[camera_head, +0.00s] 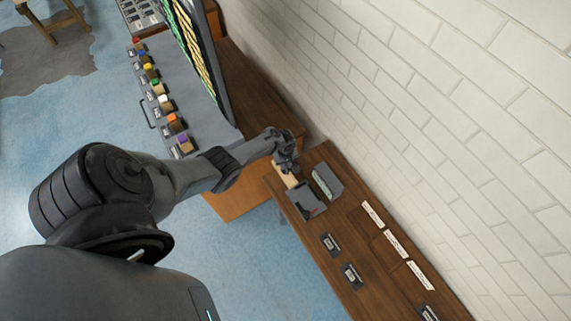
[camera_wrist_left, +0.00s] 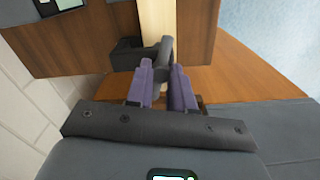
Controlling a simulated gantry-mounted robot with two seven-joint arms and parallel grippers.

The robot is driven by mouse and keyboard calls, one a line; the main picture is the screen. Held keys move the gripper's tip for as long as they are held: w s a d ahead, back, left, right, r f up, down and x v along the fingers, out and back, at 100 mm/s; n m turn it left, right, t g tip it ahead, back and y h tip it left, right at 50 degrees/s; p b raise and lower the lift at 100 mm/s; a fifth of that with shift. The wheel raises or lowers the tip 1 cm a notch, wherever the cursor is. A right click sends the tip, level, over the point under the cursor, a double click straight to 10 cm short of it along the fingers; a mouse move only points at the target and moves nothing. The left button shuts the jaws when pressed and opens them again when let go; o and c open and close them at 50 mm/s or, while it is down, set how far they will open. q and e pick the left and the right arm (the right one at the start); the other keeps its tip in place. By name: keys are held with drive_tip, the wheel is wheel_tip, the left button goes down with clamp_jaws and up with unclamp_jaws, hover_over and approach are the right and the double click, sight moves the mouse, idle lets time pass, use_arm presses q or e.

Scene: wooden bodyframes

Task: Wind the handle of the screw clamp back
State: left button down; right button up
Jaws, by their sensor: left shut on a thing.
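The dark clamp sits at a pale wooden bar (camera_wrist_left: 157,20). The bar also shows as a pale strip below the gripper in the head view (camera_head: 284,178). The fingers hide part of the handle, so its exact angle cannot be told. My right gripper is not in view.
A grey box (camera_head: 306,201) and a green-and-grey box (camera_head: 327,181) stand close to the gripper on the bench (camera_head: 343,226). A white brick wall (camera_head: 430,120) runs behind it. A grey panel with coloured blocks (camera_head: 184,100) stands to the left. Blue floor (camera_head: 258,268) is clear.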

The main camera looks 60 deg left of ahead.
sight(286, 166)
use_arm(q)
drive_tip(key=shift+f, duration=0.1)
drive_tip(key=c, duration=1)
unclamp_jaws()
drive_tip(key=shift+w+d+r, duration=0.1)
drive_tip(key=shift+r, duration=0.4)
drive_tip(key=shift+r+b, duration=0.3)
drive_tip(key=shift+r, duration=4.65)
